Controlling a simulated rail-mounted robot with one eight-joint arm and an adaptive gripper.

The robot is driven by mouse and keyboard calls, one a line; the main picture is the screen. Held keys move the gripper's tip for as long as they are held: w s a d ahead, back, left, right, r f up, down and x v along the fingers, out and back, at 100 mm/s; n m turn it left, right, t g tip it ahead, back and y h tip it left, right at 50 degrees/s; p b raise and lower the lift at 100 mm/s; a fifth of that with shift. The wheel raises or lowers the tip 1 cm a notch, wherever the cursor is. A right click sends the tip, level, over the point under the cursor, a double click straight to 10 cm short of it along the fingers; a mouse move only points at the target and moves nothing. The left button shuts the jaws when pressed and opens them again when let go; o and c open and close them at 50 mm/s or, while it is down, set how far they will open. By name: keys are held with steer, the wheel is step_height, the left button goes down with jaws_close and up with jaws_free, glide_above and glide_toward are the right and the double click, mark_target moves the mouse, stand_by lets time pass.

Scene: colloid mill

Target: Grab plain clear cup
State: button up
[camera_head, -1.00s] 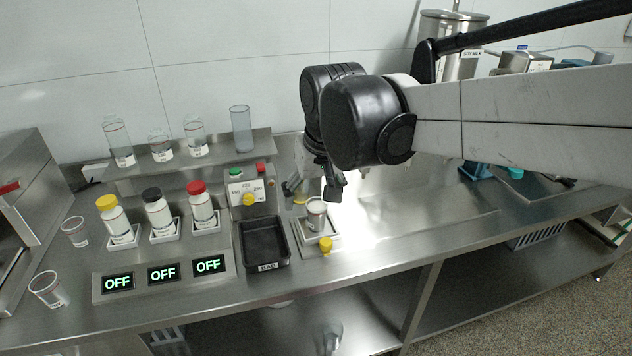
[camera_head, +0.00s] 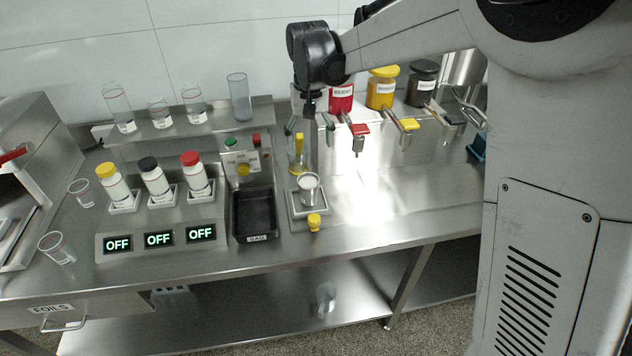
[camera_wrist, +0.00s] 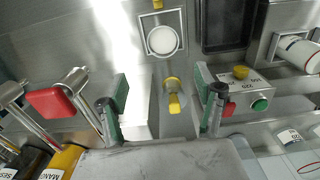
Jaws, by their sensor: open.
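Two clear cups stand at the left end of the counter, one farther back (camera_head: 82,193) and one nearer (camera_head: 57,248). Another clear cup (camera_head: 326,298) is on the lower shelf. A cup (camera_head: 308,187) with white contents stands on a small square plate; it also shows in the wrist view (camera_wrist: 163,40). I cannot tell for sure which is the plain one. My gripper (camera_wrist: 162,108) is open and empty, its green-padded fingers wide apart above the counter's back. It is well right of the two left cups.
A black tray (camera_head: 254,215) and a yellow knob (camera_head: 314,222) are near the plate. Capped bottles (camera_head: 155,180) stand behind the OFF displays (camera_head: 159,239). Glass vessels (camera_head: 238,98) stand on the raised shelf. Dispensers with a red tap (camera_head: 359,129) are at right. The front right counter is clear.

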glide_above(308, 182)
steer(key=s, duration=0.1)
step_height(308, 182, down, 8)
steer(key=shift+s+f+p, duration=0.15)
steer(key=shift+s+f, duration=0.1)
steer(key=shift+f, duration=0.65)
steer(key=shift+s+f+p, duration=0.2)
steer(key=shift+f, duration=0.7)
steer(key=shift+s+f+p, duration=0.15)
steer(key=shift+s+f, duration=0.1)
steer(key=shift+f, duration=0.65)
steer(key=c, duration=1.5)
steer(key=shift+r, duration=0.15)
